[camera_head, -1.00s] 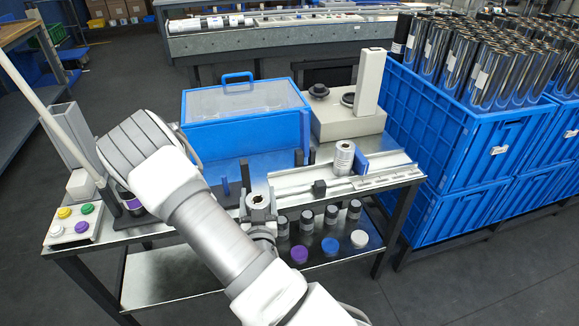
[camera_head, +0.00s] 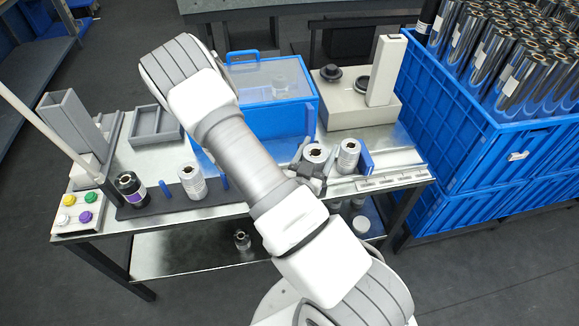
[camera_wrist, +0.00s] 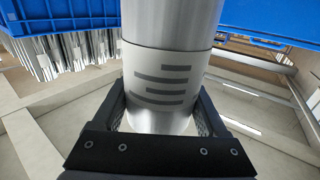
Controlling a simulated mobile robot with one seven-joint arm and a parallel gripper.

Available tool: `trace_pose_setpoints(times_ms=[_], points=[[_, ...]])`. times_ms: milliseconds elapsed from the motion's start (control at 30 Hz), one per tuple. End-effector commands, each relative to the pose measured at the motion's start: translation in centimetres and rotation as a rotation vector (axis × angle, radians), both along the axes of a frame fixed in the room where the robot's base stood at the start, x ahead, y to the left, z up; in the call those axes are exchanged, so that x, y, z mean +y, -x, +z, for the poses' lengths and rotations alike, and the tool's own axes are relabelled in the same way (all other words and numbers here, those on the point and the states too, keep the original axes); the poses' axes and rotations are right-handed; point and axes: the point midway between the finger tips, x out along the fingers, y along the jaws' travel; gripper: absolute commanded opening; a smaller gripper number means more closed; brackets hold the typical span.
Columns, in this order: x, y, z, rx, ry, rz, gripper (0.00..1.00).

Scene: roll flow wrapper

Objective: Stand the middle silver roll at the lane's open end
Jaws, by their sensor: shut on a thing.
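My gripper (camera_head: 312,172) is shut on a silver roll (camera_head: 316,153). The roll stands upright in the jaws, just left of another silver roll (camera_head: 348,156). That second roll stands on the lane (camera_head: 392,181) beside a blue block (camera_head: 366,158). In the wrist view my gripper (camera_wrist: 160,125) has a finger on each side of the held roll (camera_wrist: 165,62), around its white label with dark stripes. My gripper and arm hide the lane there, so I cannot tell whether the held roll touches it. A third silver roll (camera_head: 191,181) stands on the dark strip at the left.
A dark roll with a purple label (camera_head: 130,188) and a blue peg (camera_head: 165,189) stand near the third roll. A blue clear-topped box (camera_head: 258,112) and a beige machine (camera_head: 345,110) stand behind. Blue crates (camera_head: 480,135) full of rolls flank the table's right side.

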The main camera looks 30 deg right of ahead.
Motion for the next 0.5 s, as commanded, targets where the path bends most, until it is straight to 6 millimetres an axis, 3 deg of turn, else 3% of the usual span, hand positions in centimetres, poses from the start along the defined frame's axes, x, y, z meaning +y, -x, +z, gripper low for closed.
trace_pose_setpoints(times_ms=[167, 500], points=[[0.0, -0.3, -0.5, -0.003, 0.001, -0.01, 0.0], [0.6, -2.9, -2.2, -0.008, 0.002, -0.01, 0.0]])
